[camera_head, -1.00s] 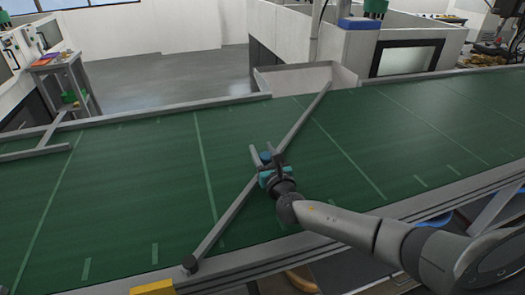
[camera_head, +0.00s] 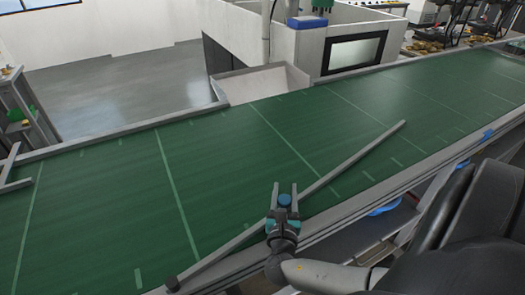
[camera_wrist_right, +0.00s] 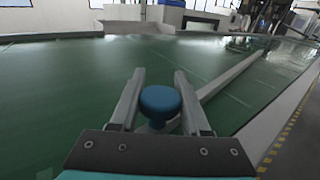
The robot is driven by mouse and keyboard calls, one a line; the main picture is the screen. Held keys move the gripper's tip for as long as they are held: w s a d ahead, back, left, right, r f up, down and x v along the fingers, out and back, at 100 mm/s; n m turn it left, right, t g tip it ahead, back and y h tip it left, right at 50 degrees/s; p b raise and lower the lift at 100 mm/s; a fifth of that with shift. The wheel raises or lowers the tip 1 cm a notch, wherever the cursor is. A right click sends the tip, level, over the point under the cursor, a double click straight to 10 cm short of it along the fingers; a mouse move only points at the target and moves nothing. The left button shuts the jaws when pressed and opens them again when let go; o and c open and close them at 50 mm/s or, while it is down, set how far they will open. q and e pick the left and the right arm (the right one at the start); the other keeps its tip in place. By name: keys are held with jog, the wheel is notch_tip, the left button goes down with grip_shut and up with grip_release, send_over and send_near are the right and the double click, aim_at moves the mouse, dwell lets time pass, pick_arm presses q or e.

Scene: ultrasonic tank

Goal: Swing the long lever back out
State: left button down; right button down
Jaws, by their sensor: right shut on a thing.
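The long lever (camera_head: 345,163) is a grey bar over the green conveyor belt. It runs from a dark pivot (camera_head: 172,283) at the near edge, lower left, to a free tip at the right. It lies at a shallow angle to the near rail. A blue knob (camera_head: 284,200) stands on the bar. My right gripper (camera_head: 284,190) is shut on the knob, with a finger on either side. In the right wrist view the knob (camera_wrist_right: 160,100) sits between the fingers, and the bar (camera_wrist_right: 228,76) runs away to the upper right.
A pale chute (camera_head: 262,82) opens at the belt's far edge, with no bar across its mouth. The near rail (camera_head: 330,215) runs close below the lever. The belt (camera_head: 110,200) is otherwise bare.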

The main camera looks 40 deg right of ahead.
jog(key=s+g, duration=0.1)
jog(key=s, duration=0.1)
jog(key=s+m+h+p, duration=0.1)
jog(key=s, duration=0.1)
jog(key=s+m+g+h+p, duration=0.1)
jog(key=s, duration=0.1)
jog(key=shift+s+a+r+g, duration=0.15)
jog(key=shift+s+a+g, duration=0.1)
jog(key=shift+s+g, duration=0.35)
jog(key=shift+m, duration=0.3)
jog(key=c, duration=0.8)
grip_release()
jog(key=shift+f, duration=0.2)
jog(key=o, duration=0.4)
jog(key=shift+s+r, duration=0.1)
jog(key=shift+s, duration=0.1)
jog(key=shift+w, duration=0.15)
jog(key=v, duration=1.5)
jog(key=shift+f+b, duration=0.2)
jog(key=shift+b, duration=0.25)
jog(key=shift+a, duration=0.15)
